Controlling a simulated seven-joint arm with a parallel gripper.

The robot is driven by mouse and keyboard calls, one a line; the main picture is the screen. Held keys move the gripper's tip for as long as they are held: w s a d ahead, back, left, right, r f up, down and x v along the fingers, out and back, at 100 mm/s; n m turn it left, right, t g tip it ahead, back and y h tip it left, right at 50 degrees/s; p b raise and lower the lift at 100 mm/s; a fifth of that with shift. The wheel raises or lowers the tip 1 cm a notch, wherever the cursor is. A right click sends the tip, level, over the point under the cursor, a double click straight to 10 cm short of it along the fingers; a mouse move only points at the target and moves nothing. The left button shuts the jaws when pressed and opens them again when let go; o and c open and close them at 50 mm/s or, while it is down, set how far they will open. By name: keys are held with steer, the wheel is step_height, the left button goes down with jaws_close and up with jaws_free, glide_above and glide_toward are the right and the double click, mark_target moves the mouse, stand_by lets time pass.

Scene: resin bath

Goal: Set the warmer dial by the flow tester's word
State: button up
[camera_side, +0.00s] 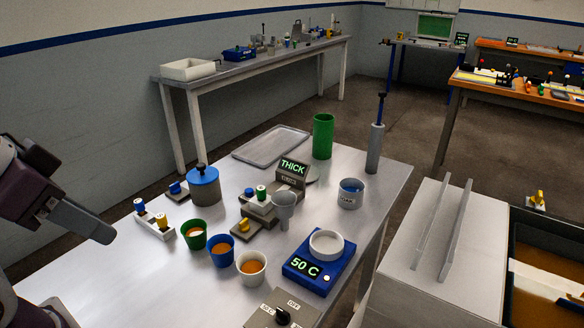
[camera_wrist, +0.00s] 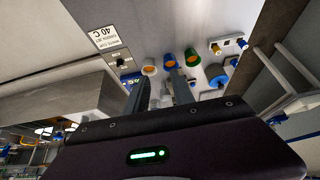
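The flow tester's sign (camera_side: 292,168) reads THICK in green, and a grey funnel cup (camera_side: 284,207) stands just in front of it. The warmer dial (camera_side: 282,316) is a black knob on a grey box at the bottom edge of the side view, partly cut off; labels 50 C and OFF show around it. The dial also shows small in the wrist view (camera_wrist: 121,61); its exact setting is too small to read. My gripper (camera_side: 105,234) is at the left of the side view, above the table and away from the dial. In the wrist view its fingers (camera_wrist: 160,86) are apart with nothing between them.
Green (camera_side: 194,234), blue (camera_side: 221,250) and white (camera_side: 251,267) cups with orange contents stand mid-table. A blue unit (camera_side: 318,267) reading 50 C holds a white ring. A printed card (camera_wrist: 106,38) shows 40 C. A blue-lidded pot (camera_side: 204,184) and green cylinder (camera_side: 323,136) stand farther back.

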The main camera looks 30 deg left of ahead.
steer(key=m+g, duration=0.6)
steer(key=m, duration=1.2)
glide_above(283, 312)
step_height(283, 312, down, 18)
steer(key=shift+a, duration=0.1)
step_height(283, 312, down, 8)
steer(key=shift+r, duration=0.2)
steer(key=shift+c, duration=0.2)
jaws_close()
